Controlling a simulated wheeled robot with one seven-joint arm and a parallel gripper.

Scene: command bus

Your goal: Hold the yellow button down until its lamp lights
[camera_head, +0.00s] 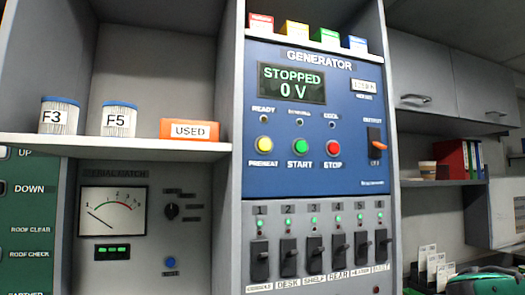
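The yellow button (264,145) sits at the left of a row on the blue generator panel (315,185), with the label PREHEAT under it. A small lamp (264,119) above it, under the label READY, looks dark. To its right are a green START button (300,146) and a red STOP button (333,148). The display (291,84) reads STOPPED, 0 V. My gripper is not in view, and nothing covers the yellow button.
Below the panel is a row of several black switches (314,257) with green lamps. An orange-and-black output switch (376,140) is at the panel's right. A shelf (110,143) at left holds two filters and an orange USED box (189,130).

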